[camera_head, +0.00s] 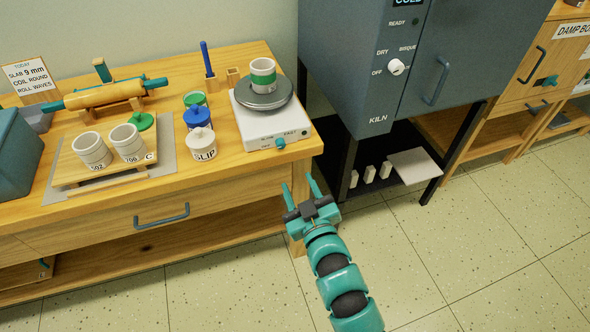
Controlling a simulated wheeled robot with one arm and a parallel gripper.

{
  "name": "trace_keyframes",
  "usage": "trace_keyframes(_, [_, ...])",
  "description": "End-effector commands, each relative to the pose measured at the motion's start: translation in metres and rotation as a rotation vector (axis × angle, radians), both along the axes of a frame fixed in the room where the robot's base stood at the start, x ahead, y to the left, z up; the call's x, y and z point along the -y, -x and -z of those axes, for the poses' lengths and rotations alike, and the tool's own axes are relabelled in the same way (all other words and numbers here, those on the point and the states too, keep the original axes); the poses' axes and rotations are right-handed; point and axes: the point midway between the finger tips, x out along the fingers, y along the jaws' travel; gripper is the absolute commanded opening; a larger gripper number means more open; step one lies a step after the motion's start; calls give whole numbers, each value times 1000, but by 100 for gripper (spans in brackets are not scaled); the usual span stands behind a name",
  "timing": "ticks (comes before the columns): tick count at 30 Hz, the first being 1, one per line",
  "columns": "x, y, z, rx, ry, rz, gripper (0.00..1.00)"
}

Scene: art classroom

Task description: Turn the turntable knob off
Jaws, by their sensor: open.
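The turntable (265,92) is a dark grey disc on a white base box (272,124) at the right end of the wooden table. A white cup with a green band (263,76) stands on the disc. The turntable knob (280,143) is small and teal, on the front face of the base, with lettering beside it; its exact setting is too small to read. My gripper (301,193) is open and empty, in front of the table's right corner, below and slightly right of the knob and apart from it.
A slip jar (201,143) and blue-lidded jar (197,118) stand left of the turntable. A board (75,178) with two cups is farther left. The grey kiln (345,70) stands close on the right, with its own white knob (396,67). The floor in front is clear.

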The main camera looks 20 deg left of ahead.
Motion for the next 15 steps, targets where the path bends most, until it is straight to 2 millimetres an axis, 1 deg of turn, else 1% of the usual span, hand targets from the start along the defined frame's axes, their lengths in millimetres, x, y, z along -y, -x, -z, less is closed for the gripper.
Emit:
trace_keyframes(1, [3, 5, -5, -6, 3, 1, 43])
trace_keyframes(9, [19, 27, -2, -5, 5, 1, 43])
trace_keyframes(15, [25, 37, -2, -1, 1, 0, 43])
